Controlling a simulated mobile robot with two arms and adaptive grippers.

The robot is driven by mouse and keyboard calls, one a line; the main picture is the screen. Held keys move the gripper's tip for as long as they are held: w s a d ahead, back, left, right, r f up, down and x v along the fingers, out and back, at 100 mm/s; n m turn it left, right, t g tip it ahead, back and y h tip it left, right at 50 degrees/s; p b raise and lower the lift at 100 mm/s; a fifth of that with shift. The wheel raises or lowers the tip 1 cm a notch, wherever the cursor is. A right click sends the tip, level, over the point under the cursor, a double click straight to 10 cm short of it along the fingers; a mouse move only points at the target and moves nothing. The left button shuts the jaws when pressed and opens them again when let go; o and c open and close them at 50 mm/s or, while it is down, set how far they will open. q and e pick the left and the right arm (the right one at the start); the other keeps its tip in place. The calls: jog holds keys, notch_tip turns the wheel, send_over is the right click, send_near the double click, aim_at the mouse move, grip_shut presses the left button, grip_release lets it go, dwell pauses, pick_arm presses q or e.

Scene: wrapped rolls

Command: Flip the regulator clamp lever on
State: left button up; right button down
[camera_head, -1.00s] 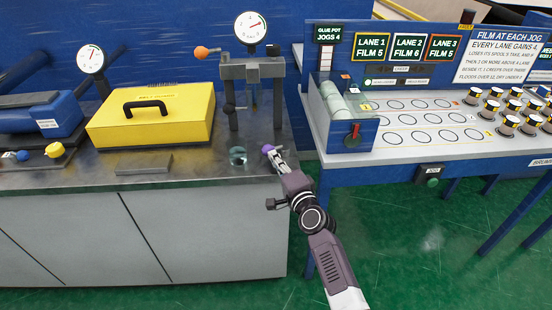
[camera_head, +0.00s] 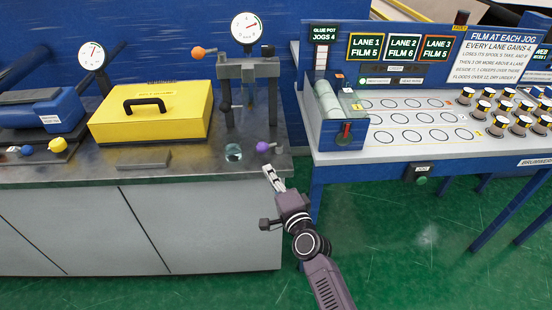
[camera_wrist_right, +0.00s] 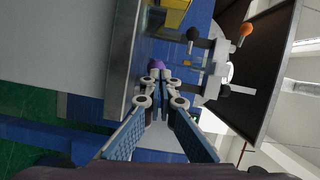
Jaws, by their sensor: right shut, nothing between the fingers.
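A purple ball knob (camera_head: 263,147) with a dark stem lies low at the front right corner of the steel bench; it also shows in the right wrist view (camera_wrist_right: 157,64), partly behind the fingertips. An orange ball knob (camera_head: 198,52) on a short arm sticks out left of the grey press-like frame (camera_head: 250,82), below a round white gauge (camera_head: 245,28). I cannot tell from labels which knob is the regulator clamp lever. My right gripper (camera_head: 272,172) is shut and empty, just in front of the bench edge and apart from the purple knob. My left gripper is not in view.
A glassy round object (camera_head: 233,152) sits left of the purple knob. A yellow case (camera_head: 152,115) and a flat grey block (camera_head: 144,159) are further left. Green floor is open in front.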

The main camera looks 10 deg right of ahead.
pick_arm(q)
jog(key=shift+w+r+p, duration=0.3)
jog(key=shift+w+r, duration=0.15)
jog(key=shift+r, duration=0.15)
pick_arm(e)
jog(key=s, duration=0.1)
jog(key=s+a, duration=0.1)
jog(key=s, duration=0.1)
jog(key=shift+s+r, duration=0.15)
jog(key=shift+r, duration=0.05)
